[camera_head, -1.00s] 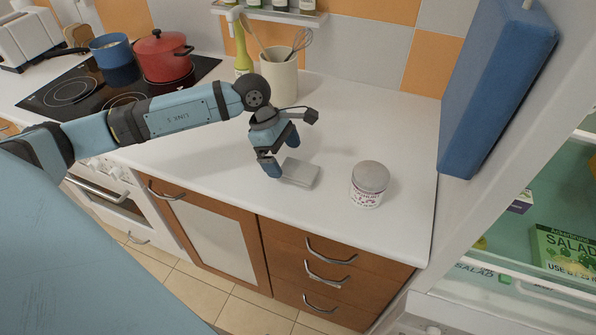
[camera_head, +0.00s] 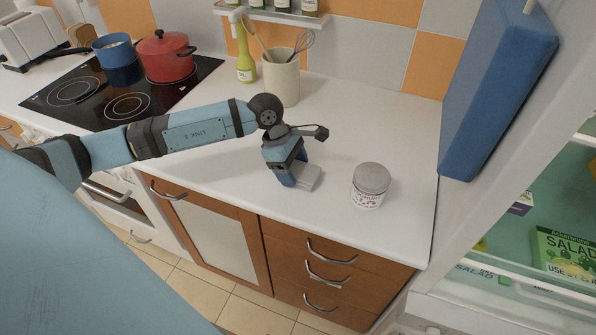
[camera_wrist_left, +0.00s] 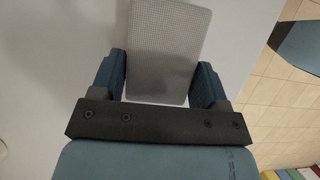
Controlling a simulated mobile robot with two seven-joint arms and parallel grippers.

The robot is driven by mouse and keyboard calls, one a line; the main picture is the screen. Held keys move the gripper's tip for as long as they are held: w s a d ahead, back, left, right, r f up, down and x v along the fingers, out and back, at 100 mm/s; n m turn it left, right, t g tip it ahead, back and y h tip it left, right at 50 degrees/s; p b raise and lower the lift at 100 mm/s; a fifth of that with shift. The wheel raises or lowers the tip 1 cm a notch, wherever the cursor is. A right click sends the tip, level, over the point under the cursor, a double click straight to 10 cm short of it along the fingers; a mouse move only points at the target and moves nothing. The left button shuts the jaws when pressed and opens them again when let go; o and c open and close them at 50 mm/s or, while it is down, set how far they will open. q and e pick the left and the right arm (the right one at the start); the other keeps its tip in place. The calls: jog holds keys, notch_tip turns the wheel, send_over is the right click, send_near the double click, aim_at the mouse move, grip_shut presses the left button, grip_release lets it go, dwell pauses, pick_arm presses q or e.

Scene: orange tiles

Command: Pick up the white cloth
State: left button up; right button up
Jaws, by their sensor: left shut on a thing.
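The white cloth (camera_head: 309,180) is a small folded, light grey-white pad on the white counter. My left gripper (camera_head: 293,178) is over its left part in the head view, fingers pointing down. In the left wrist view the cloth (camera_wrist_left: 168,50) shows a fine woven texture and lies between the two blue fingers of the left gripper (camera_wrist_left: 161,88). The gripper is shut on the cloth's near end. The cloth's left part is hidden behind the fingers in the head view. My right gripper is not in view.
A jar (camera_head: 369,186) with a grey lid stands just right of the cloth. Behind are a utensil crock (camera_head: 281,80), a yellow-green bottle (camera_head: 244,62) and a red pot (camera_head: 166,58) on the black hob (camera_head: 90,95). An open fridge (camera_head: 530,215) is at right. The counter's front edge is close.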

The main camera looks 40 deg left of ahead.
aim_at(293, 168)
pick_arm(q)
notch_tip(293, 168, up, 20)
jog(key=shift+b, duration=0.35)
